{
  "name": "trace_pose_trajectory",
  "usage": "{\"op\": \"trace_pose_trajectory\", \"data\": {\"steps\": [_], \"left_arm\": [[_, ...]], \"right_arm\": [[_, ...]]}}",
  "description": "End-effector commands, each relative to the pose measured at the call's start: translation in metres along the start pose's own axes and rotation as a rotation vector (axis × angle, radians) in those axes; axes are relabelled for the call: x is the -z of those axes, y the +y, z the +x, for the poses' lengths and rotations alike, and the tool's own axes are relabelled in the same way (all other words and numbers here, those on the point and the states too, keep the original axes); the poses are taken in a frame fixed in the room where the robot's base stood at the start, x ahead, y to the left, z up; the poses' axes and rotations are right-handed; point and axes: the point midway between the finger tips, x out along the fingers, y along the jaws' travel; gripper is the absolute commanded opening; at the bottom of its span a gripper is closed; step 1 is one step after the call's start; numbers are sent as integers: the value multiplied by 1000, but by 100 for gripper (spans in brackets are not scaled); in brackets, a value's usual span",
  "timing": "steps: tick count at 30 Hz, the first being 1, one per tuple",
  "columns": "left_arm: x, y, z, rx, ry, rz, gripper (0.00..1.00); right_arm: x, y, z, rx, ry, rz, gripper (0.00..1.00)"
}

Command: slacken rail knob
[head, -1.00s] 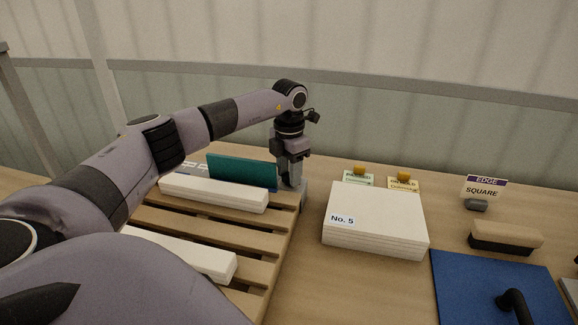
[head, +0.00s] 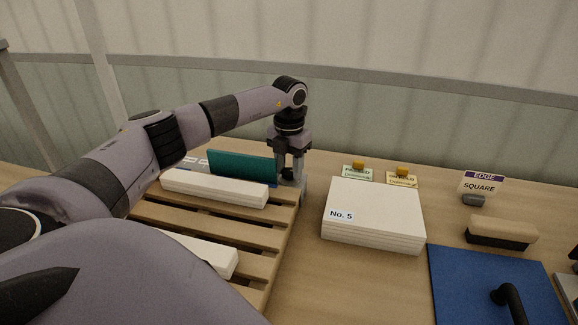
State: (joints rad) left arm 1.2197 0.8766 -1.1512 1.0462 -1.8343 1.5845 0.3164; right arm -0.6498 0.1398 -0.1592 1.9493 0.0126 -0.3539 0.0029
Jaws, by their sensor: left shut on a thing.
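My left gripper (head: 289,172) points down at the far right corner of the slatted wooden pallet, at the end of the teal rail (head: 243,167). It is shut on a small dark knob (head: 287,174), mostly hidden between the fingers. The teal rail stands upright along the pallet's far side, behind a long white bar (head: 215,188). My right gripper is not in view.
A second white bar (head: 207,255) lies nearer on the pallet (head: 222,222). A white stack marked No. 5 (head: 372,213) stands to the right, with two small tagged yellow-topped items behind it. Further right are an EDGE SQUARE sign (head: 482,184), an eraser-like block (head: 502,233) and a blue board (head: 470,285).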

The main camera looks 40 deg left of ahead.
Motion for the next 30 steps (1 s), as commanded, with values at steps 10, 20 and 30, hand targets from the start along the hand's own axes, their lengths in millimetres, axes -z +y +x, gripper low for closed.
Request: {"op": "trace_pose_trajectory", "data": {"steps": [10,20,30], "left_arm": [[-1,0,-1,0,-5,1,52],[-2,0,-22,1,-9,2,52],[-1,0,-69,0,-7,1,52]], "right_arm": [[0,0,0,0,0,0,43],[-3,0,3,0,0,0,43],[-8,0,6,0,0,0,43]]}}
